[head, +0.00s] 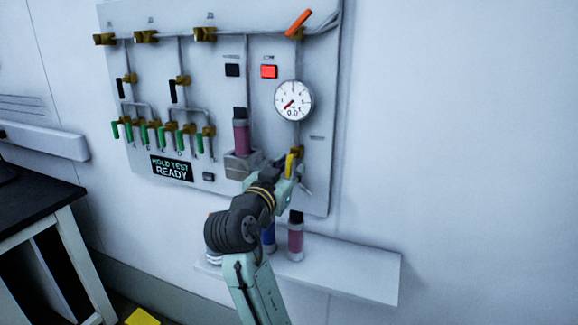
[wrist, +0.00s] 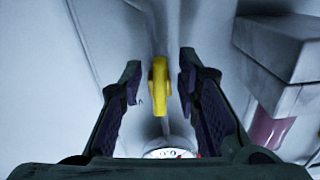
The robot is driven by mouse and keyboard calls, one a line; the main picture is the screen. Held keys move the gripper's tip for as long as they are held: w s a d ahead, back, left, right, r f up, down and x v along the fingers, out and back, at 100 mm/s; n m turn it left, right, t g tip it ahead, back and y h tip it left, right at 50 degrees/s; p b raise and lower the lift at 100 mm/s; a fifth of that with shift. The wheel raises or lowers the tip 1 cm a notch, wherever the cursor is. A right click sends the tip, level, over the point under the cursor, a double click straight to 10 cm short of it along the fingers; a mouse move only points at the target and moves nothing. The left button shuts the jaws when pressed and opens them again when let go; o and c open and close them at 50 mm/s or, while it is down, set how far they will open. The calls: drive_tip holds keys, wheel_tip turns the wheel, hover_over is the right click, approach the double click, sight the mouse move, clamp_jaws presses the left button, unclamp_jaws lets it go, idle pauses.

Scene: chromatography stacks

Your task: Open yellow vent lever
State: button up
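The yellow vent lever (head: 290,162) is on the lower right of the wall panel, below the round gauge, and stands roughly upright in the head view. In the wrist view the yellow lever (wrist: 158,86) lies between my two gripper fingers with a visible gap on each side. My gripper (wrist: 158,78) is open around the lever and does not appear to touch it. In the head view my gripper (head: 284,166) is at the panel beside the lever and partly hides its lower part.
The gauge (head: 294,101) is above the lever, with an orange lever (head: 298,23) higher up. A pink column (head: 241,137) in a grey block (head: 240,166) is close on the left. A shelf (head: 350,268) below holds a pink bottle (head: 296,240). The wall to the right is clear.

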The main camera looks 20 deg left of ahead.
drive_tip(key=shift+w, duration=0.15)
drive_tip(key=shift+c, duration=0.2)
clamp_jaws()
idle(0.3)
